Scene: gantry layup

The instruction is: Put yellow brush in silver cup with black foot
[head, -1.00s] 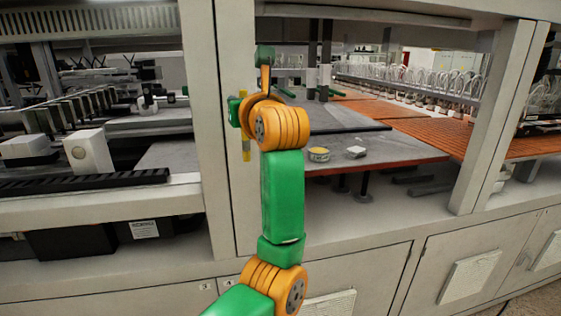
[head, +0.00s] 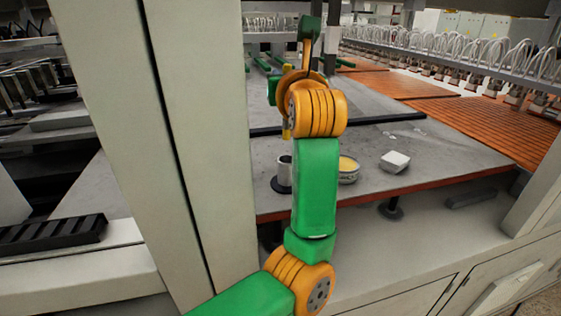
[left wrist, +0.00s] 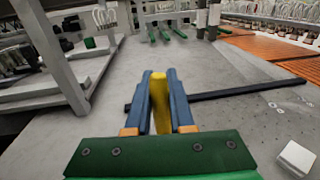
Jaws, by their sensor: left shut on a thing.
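My left gripper (left wrist: 160,78) is shut on the yellow brush (left wrist: 160,105), which stands between its two blue fingers in the left wrist view. In the head view, my left wrist mostly hides the gripper, and part of the brush (head: 286,131) shows beside the orange joint. The silver cup with black foot (head: 284,171) stands upright on the grey table, just left of my green forearm and lower in the picture than the brush. The brush is apart from the cup. The cup does not show in the left wrist view. My right gripper is not in view.
A round tin with a yellow top (head: 348,168) is partly behind my forearm. A white block (head: 395,161) lies to its right. A thick pale post (head: 190,130) stands left of the table. A dark bar (head: 390,119) crosses the tabletop; orange slatted panels (head: 480,120) lie beyond.

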